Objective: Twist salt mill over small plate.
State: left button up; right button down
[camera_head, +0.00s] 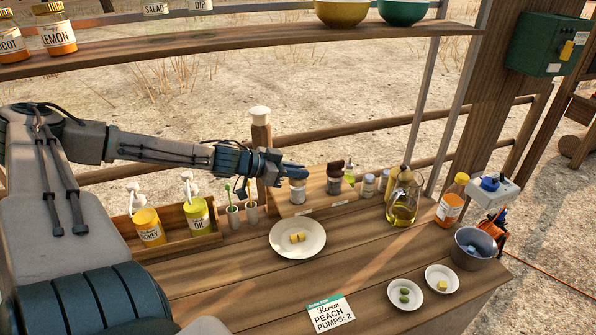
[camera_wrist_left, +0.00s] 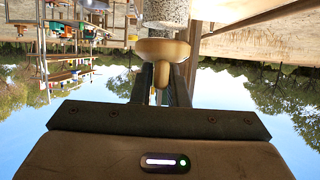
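A grey mill (camera_head: 298,192) stands on a wooden board at the back of the counter. Its label is too small to read, so I cannot be sure it is the salt mill. My left gripper (camera_head: 292,170) is at its top. In the left wrist view, upside down, a wooden cap with a knob (camera_wrist_left: 162,73) lies between the fingers, below a speckled grey body; whether the fingers press on it I cannot tell. A white plate (camera_head: 282,249) with yellow pieces lies in front. Smaller white dishes hold green pieces (camera_head: 394,299) and a yellow piece (camera_head: 431,285). My right gripper is out of view.
Cups (camera_head: 233,218) and a wooden tray (camera_head: 172,247) with pump bottles stand left. An order card (camera_head: 330,313) lies in front. The counter's middle is clear.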

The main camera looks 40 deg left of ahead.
pick_arm(q)
grip_shut()
jog(key=shift+f, duration=0.1)
